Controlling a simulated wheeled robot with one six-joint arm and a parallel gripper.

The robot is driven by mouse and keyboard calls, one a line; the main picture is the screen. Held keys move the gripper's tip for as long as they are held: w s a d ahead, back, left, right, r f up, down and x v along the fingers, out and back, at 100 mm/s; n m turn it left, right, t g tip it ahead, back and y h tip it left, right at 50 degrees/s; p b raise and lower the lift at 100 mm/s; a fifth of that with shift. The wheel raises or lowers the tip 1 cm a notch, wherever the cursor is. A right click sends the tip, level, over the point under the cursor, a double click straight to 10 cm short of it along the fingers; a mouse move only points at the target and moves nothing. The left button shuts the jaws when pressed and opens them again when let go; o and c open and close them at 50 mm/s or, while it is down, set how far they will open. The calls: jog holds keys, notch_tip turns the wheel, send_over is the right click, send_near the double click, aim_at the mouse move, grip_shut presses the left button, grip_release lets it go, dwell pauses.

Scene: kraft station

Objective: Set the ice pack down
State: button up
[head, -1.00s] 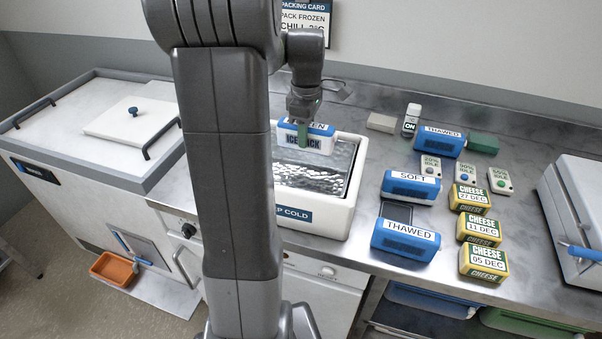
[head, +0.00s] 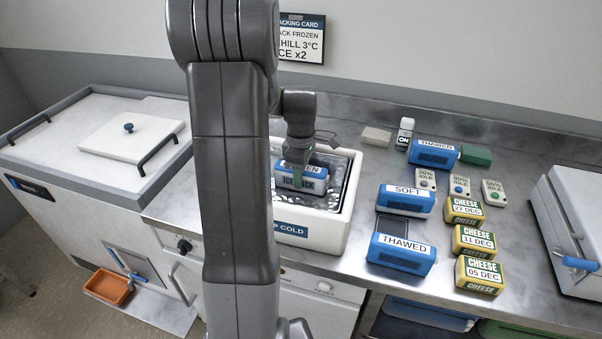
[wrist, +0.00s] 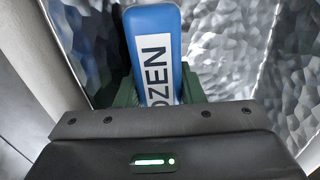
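A blue ice pack with a white label (head: 313,184) is in my gripper (head: 297,177). Its label reads as frozen, partly covered by the gripper. In the wrist view the ice pack (wrist: 157,50) stands between the green finger pads (wrist: 190,88), which touch its sides. My gripper is shut on it, inside the opening of the white cold box (head: 340,222) with a crinkled silver lining (wrist: 225,40). Whether the pack's underside touches the box floor is hidden. My arm hides the left part of the box.
Other blue packs lie right of the box: two labelled THAWED (head: 402,254) (head: 434,151) and one SOFT (head: 405,200). A lidded chest (head: 70,150) stands left.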

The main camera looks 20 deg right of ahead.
jog(key=shift+o, duration=0.5)
jog(key=shift+r, duration=0.3)
notch_tip(320, 180, up, 12)
jog(key=shift+f, duration=0.15)
